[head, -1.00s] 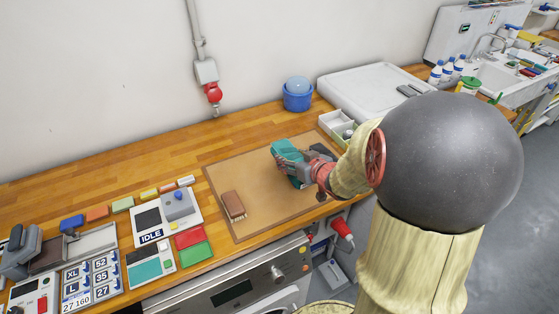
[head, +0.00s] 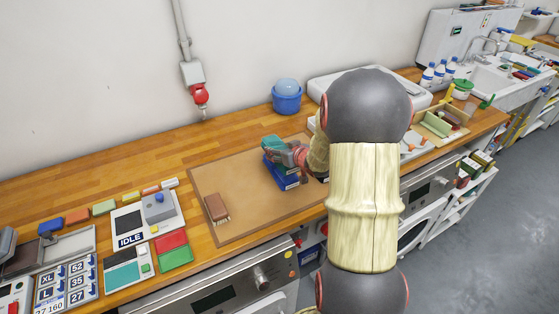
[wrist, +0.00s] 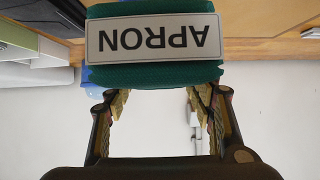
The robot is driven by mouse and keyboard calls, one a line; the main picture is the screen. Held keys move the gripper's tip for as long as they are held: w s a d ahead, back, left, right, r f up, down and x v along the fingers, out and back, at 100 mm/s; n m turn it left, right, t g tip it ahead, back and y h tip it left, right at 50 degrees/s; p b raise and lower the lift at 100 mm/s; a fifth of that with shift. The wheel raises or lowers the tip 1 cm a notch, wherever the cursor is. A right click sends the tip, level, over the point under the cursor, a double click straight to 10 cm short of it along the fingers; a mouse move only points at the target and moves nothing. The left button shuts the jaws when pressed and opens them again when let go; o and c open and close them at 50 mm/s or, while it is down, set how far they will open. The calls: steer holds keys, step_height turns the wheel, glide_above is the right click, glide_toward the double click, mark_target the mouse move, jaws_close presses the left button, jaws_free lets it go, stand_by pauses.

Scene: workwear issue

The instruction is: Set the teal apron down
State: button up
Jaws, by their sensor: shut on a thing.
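The teal apron (head: 271,143) is a folded bundle in my gripper (head: 289,155) over the brown mat (head: 237,190). In the wrist view the apron (wrist: 150,75) shows its white label, reading APRON upside down, at the tips of the two fingers (wrist: 160,97). My gripper is shut on it. A blue folded stack (head: 283,174) with white labels lies on the mat just below the apron; I cannot tell whether the two touch. A bit of blue also shows behind the apron in the wrist view.
A brown brush-like block (head: 216,208) lies on the mat's left part. A blue tub (head: 287,98) stands behind the mat. The IDLE device (head: 145,218), red and green pads and label cards are at left. The mat between block and stack is clear.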

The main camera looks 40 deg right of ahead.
steer(key=shift+w+d+f, duration=0.4)
steer(key=shift+w+f, duration=0.05)
steer(key=shift+f, duration=0.25)
step_height(320, 180, down, 3)
steer(key=shift+w+d+f+b, duration=0.1)
steer(key=shift+f+b, duration=0.05)
steer(key=shift+b, duration=0.85)
steer(key=o, duration=0.8)
steer(key=shift+f, duration=0.15)
steer(key=o, duration=0.4)
steer(key=shift+o, duration=0.6)
